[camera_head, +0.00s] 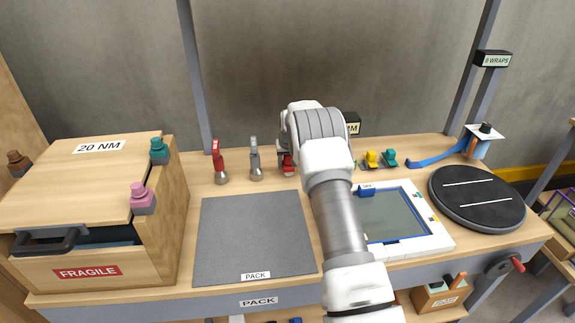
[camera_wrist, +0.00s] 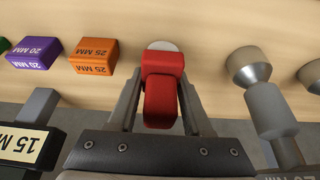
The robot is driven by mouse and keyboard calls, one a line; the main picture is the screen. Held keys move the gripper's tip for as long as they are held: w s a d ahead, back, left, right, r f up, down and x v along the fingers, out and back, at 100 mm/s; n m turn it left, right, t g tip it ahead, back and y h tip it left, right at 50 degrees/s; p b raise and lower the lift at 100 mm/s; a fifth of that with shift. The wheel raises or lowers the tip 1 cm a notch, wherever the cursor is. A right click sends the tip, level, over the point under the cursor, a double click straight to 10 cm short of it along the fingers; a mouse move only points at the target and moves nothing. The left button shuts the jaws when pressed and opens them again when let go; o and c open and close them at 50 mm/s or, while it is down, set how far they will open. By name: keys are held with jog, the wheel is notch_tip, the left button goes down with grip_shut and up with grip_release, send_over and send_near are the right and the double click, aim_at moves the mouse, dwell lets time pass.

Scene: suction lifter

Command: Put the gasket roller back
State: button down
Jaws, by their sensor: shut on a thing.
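My gripper (camera_wrist: 160,88) is shut on a red tool (camera_wrist: 162,98) with a pale round end, seen in the wrist view between the two fingers. It looks like the gasket roller, though no label shows on it. In the head view the red tool (camera_head: 288,168) shows under my gripper at the back of the bench, partly hidden by my arm. I cannot tell whether it touches the bench. A grey tool (camera_head: 254,160) and another red tool (camera_head: 217,162) stand upright on round bases to its left.
Orange (camera_wrist: 94,56) and purple (camera_wrist: 34,53) labelled blocks lie beside my gripper. A grey PACK mat (camera_head: 250,235) is bare. A blue-edged glass panel (camera_head: 395,215), a black turntable (camera_head: 477,200) and a wooden FRAGILE crate (camera_head: 85,190) take up the bench.

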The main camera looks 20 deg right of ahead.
jog(key=shift+f, duration=0.35)
jog(key=shift+f, duration=0.1)
jog(key=shift+f, duration=0.15)
jog(key=shift+c, duration=1.6)
grip_release()
